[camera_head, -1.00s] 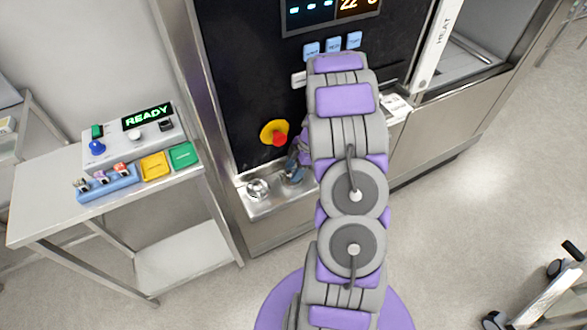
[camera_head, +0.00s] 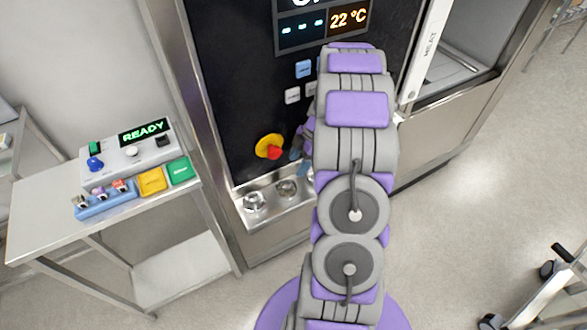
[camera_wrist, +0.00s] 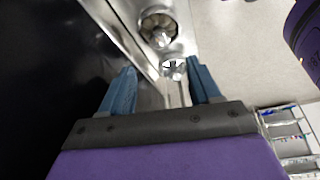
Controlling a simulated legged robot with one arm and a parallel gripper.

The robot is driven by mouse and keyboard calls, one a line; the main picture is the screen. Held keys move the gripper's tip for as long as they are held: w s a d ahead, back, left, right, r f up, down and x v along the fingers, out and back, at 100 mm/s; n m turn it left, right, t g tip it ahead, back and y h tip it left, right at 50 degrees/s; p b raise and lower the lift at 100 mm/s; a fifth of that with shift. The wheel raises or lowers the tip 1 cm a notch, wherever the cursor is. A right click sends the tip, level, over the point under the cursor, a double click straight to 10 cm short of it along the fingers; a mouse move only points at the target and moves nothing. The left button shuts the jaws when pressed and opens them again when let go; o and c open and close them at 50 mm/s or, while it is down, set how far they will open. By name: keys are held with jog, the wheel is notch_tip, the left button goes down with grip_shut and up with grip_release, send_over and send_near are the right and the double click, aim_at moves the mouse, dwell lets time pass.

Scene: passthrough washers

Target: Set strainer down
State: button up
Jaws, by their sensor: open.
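A round metal piece (camera_head: 287,188), apparently the strainer, sits on the steel ledge (camera_head: 268,209) of the washer. A second, shinier round metal piece (camera_head: 254,201) sits on the ledge to its left. The wrist view shows two round slotted metal pieces, a larger one (camera_wrist: 158,27) and a smaller one (camera_wrist: 173,68); I cannot tell which is which. My gripper (camera_wrist: 162,66) is open, its blue fingers apart with nothing held between them. In the head view my gripper (camera_head: 298,150) is above the ledge, partly hidden by my arm.
The dark washer panel with a yellow and red stop button (camera_head: 268,146) stands close behind the ledge. A side table (camera_head: 45,205) with a READY control box (camera_head: 128,150) is at left. Floor at right is clear except for a wheeled cart (camera_head: 545,300).

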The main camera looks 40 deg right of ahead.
jog(key=shift+v, duration=1.1)
jog(key=shift+d, duration=0.15)
jog(key=shift+a, duration=0.2)
